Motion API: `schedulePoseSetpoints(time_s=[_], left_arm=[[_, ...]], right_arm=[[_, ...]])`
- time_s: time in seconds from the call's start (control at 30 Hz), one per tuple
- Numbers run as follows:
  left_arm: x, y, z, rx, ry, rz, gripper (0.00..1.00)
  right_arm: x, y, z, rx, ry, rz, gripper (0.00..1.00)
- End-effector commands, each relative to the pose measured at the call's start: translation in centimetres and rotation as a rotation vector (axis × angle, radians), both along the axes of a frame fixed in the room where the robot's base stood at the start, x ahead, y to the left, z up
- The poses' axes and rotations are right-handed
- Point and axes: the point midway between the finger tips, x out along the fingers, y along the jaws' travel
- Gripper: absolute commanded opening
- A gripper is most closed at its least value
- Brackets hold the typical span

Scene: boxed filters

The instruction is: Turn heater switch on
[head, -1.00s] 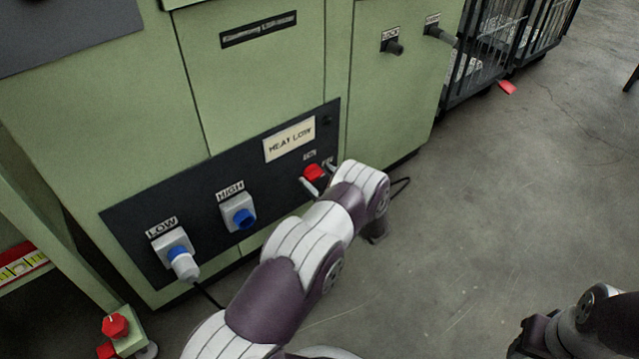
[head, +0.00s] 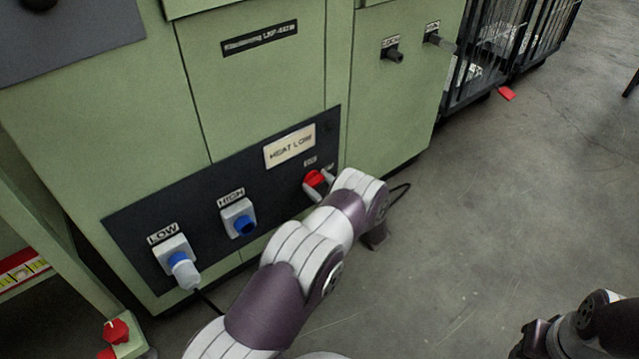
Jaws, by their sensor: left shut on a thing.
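The heater panel (head: 180,205) is a dark strip low on the green machine. The red switch (head: 314,180) is at its right end, under a small label and below the "HEAT LOW" sign (head: 290,147). My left arm reaches up from the bottom, and my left gripper (head: 322,184) is at the red switch, its fingers shut around it. The wrist hides part of the switch and the label to its right. My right gripper (head: 532,338) is at the bottom right, away from the panel; its fingers do not show clearly.
The LOW socket (head: 172,252) holds a plug with a cable; the HIGH socket (head: 238,218) has a blue cover. Black wire cages (head: 500,45) stand behind right.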

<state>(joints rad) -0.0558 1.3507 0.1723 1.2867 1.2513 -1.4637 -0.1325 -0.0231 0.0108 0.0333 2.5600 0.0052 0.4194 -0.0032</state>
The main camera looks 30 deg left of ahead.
Motion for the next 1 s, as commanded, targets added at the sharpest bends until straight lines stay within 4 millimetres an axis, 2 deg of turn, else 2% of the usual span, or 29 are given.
schedulePoseSetpoints(time_s=[1.0], left_arm=[[-0.3, 0.0, -0.2, -0.365, -0.878, -0.001, 0.25]], right_arm=[[0.0, 0.0, 1.7, 0.000, 0.000, 0.000, 0.40]])
